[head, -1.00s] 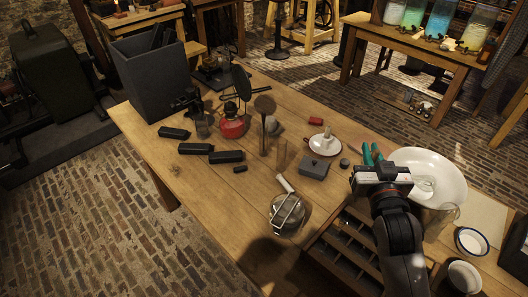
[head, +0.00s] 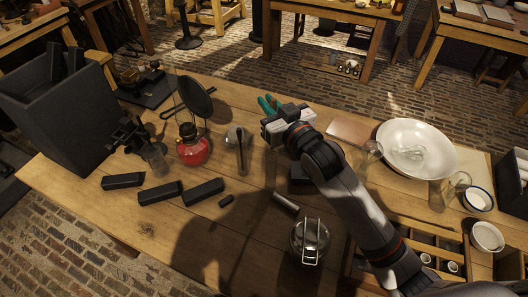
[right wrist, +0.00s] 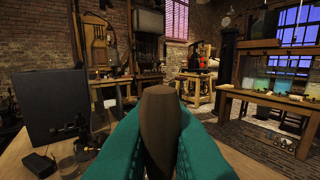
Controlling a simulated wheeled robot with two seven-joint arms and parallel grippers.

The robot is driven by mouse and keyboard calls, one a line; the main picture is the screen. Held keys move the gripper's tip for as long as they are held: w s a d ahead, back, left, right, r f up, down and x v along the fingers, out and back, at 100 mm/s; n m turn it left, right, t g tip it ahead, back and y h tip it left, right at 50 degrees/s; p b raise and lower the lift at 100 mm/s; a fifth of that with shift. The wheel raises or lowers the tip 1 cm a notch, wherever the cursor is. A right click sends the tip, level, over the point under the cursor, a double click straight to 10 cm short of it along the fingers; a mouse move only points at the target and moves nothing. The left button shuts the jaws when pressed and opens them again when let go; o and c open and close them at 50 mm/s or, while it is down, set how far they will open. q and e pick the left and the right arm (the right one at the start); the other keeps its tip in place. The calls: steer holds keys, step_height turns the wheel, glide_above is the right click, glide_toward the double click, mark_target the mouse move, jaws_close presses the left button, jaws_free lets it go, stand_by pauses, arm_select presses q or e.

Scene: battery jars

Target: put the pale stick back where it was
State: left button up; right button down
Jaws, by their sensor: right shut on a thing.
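My right gripper (head: 268,105), with teal fingers, is over the middle of the bench at the back. In the right wrist view it is shut on a brown thing (right wrist: 160,120) with a blunt, rounded top. The head view hides this thing, and I cannot tell whether it is the pale stick. A short pale grey cylinder (head: 286,203) lies on the wooden bench (head: 145,215), apart from the gripper, left of my right forearm. A tall round-headed tool (head: 239,137) stands left of the gripper. My left gripper is not in view.
A red lantern (head: 192,150), dark blocks (head: 161,193) and a big dark box (head: 60,115) are on the left. A lidded glass jar (head: 310,240) stands in front. A white basin (head: 418,147) and enamel cups (head: 486,236) are on the right.

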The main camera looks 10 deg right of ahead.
step_height(320, 180, down, 13)
steer(key=shift+f, duration=0.2)
stand_by(0.3)
steer(key=shift+f, duration=0.15)
steer(key=c, duration=1.5)
jaws_free()
steer(key=shift+o, duration=0.2)
